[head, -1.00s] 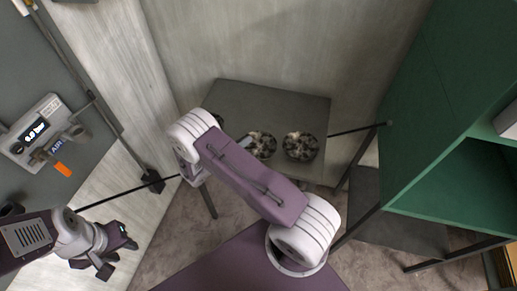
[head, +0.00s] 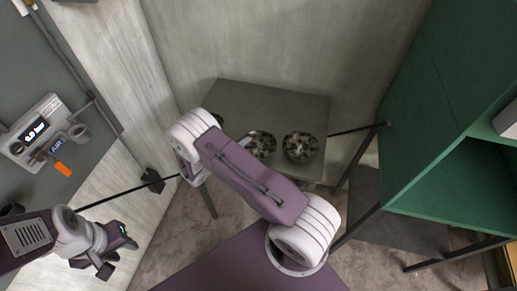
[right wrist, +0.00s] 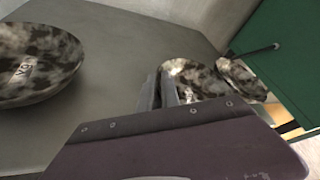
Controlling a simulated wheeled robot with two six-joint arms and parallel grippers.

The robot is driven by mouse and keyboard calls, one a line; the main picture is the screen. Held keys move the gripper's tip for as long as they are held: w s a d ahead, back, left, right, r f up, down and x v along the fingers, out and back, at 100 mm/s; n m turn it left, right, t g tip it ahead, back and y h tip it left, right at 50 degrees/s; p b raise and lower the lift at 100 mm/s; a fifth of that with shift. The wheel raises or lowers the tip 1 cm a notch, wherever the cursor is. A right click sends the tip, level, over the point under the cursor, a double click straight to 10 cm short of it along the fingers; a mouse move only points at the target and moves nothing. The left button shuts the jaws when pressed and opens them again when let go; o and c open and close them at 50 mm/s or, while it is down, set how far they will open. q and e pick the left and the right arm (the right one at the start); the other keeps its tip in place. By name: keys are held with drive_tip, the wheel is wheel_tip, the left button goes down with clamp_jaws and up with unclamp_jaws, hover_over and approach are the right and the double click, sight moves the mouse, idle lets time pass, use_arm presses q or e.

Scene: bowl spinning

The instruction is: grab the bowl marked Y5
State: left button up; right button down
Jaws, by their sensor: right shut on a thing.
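Three mottled dark-and-white bowls are on the grey table (head: 270,98). The right bowl (head: 300,146) and the middle bowl (head: 262,145) show in the head view; the left one (head: 218,118) is mostly behind my right arm.
A green cabinet (head: 430,120) stands to the right. A grey wall (head: 290,40) is behind the table. A grey panel with a gauge device (head: 38,132) is at the left. A thin dark rod runs out from each side of the table area.

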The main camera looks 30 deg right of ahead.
idle(0.8)
drive_tip(key=shift+r, duration=0.5)
wheel_tip(320, 180, up, 3)
drive_tip(key=shift+r, duration=0.15)
drive_tip(key=s+d+r, duration=0.2)
drive_tip(key=s+r, duration=0.4)
drive_tip(key=s, duration=0.5)
drive_tip(key=shift+s+d+r+b, duration=0.2)
drive_tip(key=shift+d+r+b, duration=0.15)
